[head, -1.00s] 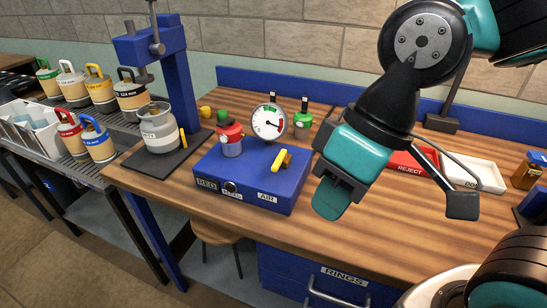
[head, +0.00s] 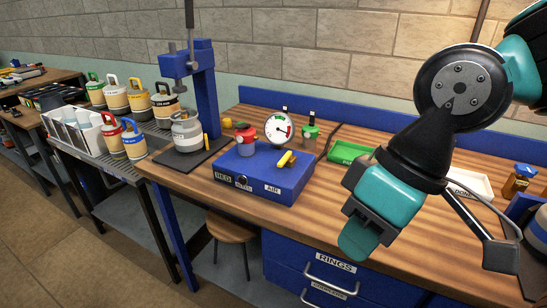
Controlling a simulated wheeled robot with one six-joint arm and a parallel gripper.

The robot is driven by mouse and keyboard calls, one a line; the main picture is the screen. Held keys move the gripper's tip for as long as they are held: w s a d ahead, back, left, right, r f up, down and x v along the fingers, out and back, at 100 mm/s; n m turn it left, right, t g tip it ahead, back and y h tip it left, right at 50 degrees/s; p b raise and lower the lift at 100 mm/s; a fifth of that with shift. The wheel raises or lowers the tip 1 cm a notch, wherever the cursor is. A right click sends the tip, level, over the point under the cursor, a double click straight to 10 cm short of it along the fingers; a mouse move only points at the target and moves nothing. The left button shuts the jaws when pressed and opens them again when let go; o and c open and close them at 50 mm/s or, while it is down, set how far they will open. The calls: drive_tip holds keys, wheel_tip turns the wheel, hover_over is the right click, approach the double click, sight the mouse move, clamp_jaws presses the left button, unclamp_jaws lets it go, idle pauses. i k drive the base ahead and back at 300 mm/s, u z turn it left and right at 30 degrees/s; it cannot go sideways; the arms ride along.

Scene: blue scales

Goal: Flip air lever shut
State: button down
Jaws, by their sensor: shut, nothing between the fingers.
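The air lever (head: 286,159) is a short yellow handle on top of the blue test box (head: 262,172), above the box's AIR label (head: 272,189). The lever lies at a slant across the box top near its right side. A round white gauge (head: 279,129) stands at the back of the box, with a red and grey fitting (head: 246,140) left of it. My gripper (head: 358,240) is to the right of and in front of the box, clear of the lever. It is shut and empty, pointing down and left.
Wood bench top is clear in front of the box.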

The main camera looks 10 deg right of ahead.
sight(288, 155)
drive_tip(key=u, duration=0.85)
drive_tip(key=i, duration=0.7)
drive_tip(key=z, duration=0.4)
